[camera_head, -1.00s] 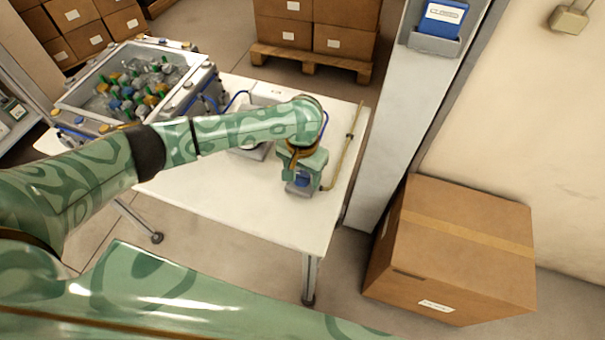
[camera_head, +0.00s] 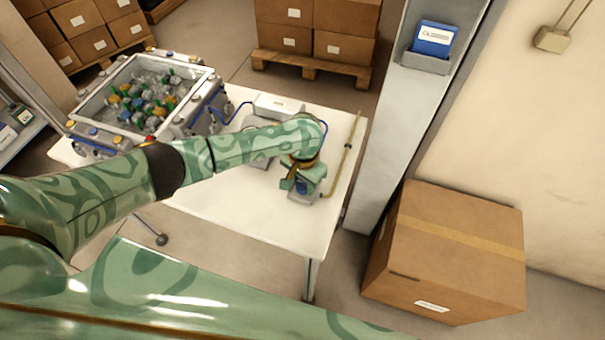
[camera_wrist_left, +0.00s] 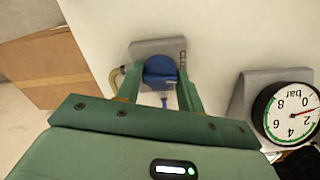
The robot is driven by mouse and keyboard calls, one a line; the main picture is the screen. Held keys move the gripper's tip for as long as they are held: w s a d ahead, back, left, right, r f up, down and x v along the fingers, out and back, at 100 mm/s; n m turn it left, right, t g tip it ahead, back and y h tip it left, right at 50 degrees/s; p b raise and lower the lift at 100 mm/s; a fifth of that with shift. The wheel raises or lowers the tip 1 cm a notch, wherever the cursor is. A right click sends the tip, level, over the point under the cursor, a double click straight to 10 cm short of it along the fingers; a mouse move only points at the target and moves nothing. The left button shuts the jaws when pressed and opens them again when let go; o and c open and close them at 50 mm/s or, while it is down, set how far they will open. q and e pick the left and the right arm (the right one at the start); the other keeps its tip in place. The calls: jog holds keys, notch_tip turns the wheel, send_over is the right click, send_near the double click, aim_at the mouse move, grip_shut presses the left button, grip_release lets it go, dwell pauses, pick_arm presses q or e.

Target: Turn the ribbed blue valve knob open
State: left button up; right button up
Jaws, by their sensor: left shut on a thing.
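The blue valve knob (camera_wrist_left: 160,70) sits between the two green fingers of my left gripper (camera_wrist_left: 160,78) in the left wrist view, in front of a grey mount (camera_wrist_left: 158,46). The gripper is shut on it. In the head view my left gripper (camera_head: 301,184) points down at the right part of the white table (camera_head: 255,215), and a little of the blue knob (camera_head: 303,187) shows among the fingers. The hand hides most of the knob there, and its ribs are too small to tell. My right gripper is out of view.
A round pressure gauge (camera_wrist_left: 291,112) stands beside the knob, its red needle near 2. A yellowish hose (camera_head: 347,158) runs along the table's right edge. A clear-topped bin (camera_head: 140,95) is at the left, and a grey pillar (camera_head: 400,120) and carton (camera_head: 450,250) at the right.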

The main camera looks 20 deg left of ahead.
pick_arm(q)
jog(key=r+m+p, duration=0.1)
jog(key=p, duration=0.2)
jog(key=shift+m, duration=0.3)
jog(key=shift+f+m+p, duration=0.2)
jog(key=shift+m+p, duration=0.2)
jog(key=shift+m, duration=0.1)
jog(key=shift+f+m, duration=0.15)
jog(key=shift+m, duration=0.25)
jog(key=m+p, duration=0.1)
jog(key=m, duration=0.5)
jog(key=shift+f, duration=0.1)
jog(key=m, duration=0.4)
jog(key=shift+m, duration=1.5)
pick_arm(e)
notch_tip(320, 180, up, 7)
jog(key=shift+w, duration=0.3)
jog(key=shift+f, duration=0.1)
